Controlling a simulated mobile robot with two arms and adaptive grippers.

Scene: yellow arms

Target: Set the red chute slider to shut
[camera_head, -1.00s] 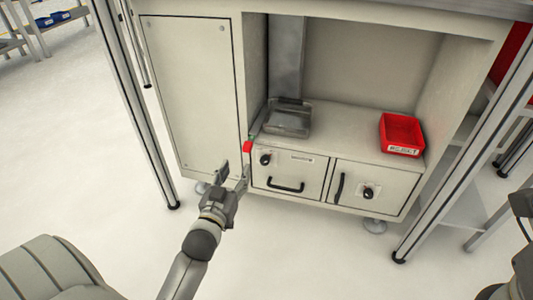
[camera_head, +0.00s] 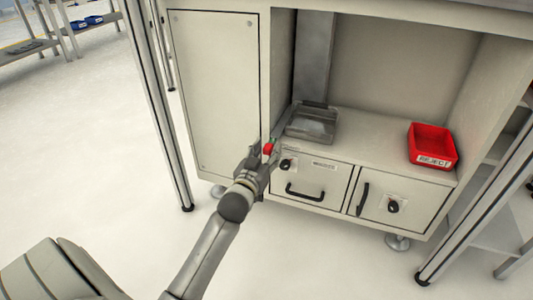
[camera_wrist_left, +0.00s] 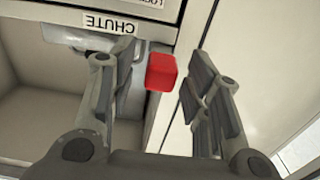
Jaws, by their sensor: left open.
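The red chute slider (camera_head: 268,148) is a small red block at the left front edge of the cabinet's open bay. It also shows in the left wrist view (camera_wrist_left: 161,71), below and right of an upside-down CHUTE label (camera_wrist_left: 109,22). My left gripper (camera_head: 264,152) is open, with its fingers on either side of the red block. In the wrist view a gap shows between the block and each finger. The slider's track is mostly hidden. My right gripper is not in view.
A grey metal chute (camera_head: 314,60) ends in a tray (camera_head: 312,122) on the shelf. A red REJECT bin (camera_head: 431,146) stands at the right. Below are a drawer (camera_head: 310,178) and a small door (camera_head: 400,198) with handles and knobs. A closed panel (camera_head: 215,95) is at the left.

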